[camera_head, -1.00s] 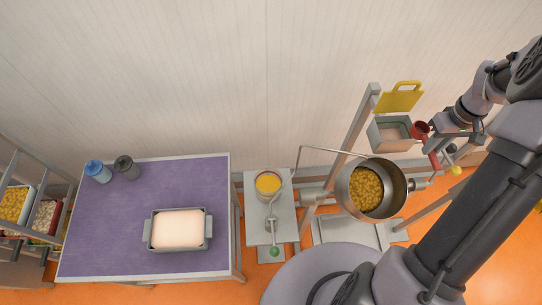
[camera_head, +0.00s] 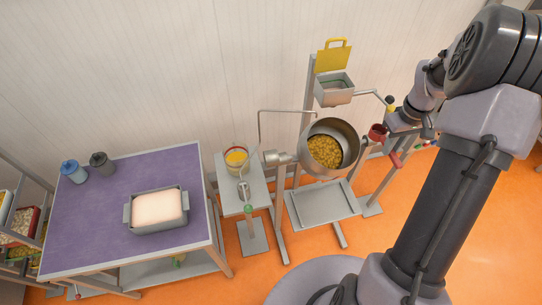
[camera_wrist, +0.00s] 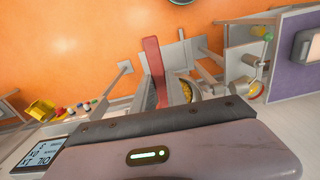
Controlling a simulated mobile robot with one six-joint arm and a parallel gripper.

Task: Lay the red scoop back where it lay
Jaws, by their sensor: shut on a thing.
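The red scoop (camera_head: 377,132) is held by my gripper (camera_head: 398,137) in the head view, to the right of the metal drum. Its cup is at the upper left and its handle hangs down to the right. Part of the handle is hidden by my gripper, which is shut on it. In the wrist view the red scoop (camera_wrist: 153,58) shows as a long red strip standing up beyond the gripper's edge. The scoop is in the air, apart from the box and the drum. The fingertips are hard to make out.
A tilted metal drum (camera_head: 350,130) holds yellow pieces. A small stand (camera_head: 228,200) carries a yellow-filled jar. A purple table (camera_head: 95,215) holds a tray. Orange floor is clear below.

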